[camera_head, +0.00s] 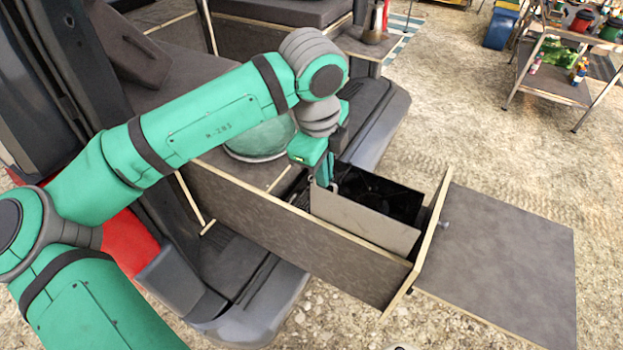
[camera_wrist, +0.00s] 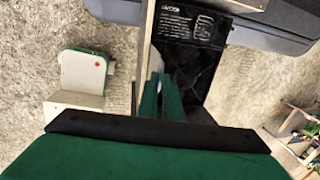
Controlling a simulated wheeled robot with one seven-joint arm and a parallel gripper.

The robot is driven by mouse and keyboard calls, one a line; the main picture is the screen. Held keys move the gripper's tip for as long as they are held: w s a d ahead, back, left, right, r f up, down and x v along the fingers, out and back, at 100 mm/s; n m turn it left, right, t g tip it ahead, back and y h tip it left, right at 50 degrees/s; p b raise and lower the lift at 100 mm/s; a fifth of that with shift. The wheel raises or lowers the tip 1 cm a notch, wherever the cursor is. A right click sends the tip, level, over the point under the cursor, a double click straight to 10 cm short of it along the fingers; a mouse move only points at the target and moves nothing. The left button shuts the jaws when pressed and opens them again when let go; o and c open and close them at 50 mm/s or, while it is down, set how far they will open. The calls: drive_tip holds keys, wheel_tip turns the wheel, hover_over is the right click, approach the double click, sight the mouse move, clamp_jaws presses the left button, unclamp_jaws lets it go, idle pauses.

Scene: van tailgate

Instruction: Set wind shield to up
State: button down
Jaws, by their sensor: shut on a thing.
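The wind shield (camera_head: 363,222) is a pale grey flat panel standing roughly upright along the near side of the black stove (camera_head: 385,198), inside the pulled-out drawer. My gripper (camera_head: 324,178) reaches down from above at the panel's left end. In the wrist view my gripper (camera_wrist: 161,100) has its two green fingers close together, shut on the thin edge of the panel. The black stove with white label print also shows in the wrist view (camera_wrist: 190,52). The exact contact is small and partly hidden by the fingers.
The drawer (camera_head: 300,233) extends from the van's rear, with a grey board (camera_head: 510,262) sticking out past its front. A round greenish glass-like lid (camera_head: 262,140) lies on the van deck behind my gripper. A metal cart (camera_head: 550,85) stands far right on open gravel.

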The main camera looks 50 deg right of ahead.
drive_tip(key=c, duration=2.3)
unclamp_jaws()
drive_tip(key=shift+r, duration=0.25)
drive_tip(key=o, duration=0.4)
drive_tip(key=r, duration=0.3)
drive_tip(key=a+r, duration=0.1)
drive_tip(key=r, duration=0.3)
drive_tip(key=a+r, duration=0.1)
drive_tip(key=r, duration=0.2)
drive_tip(key=shift+s+r, duration=0.15)
drive_tip(key=shift+r, duration=0.1)
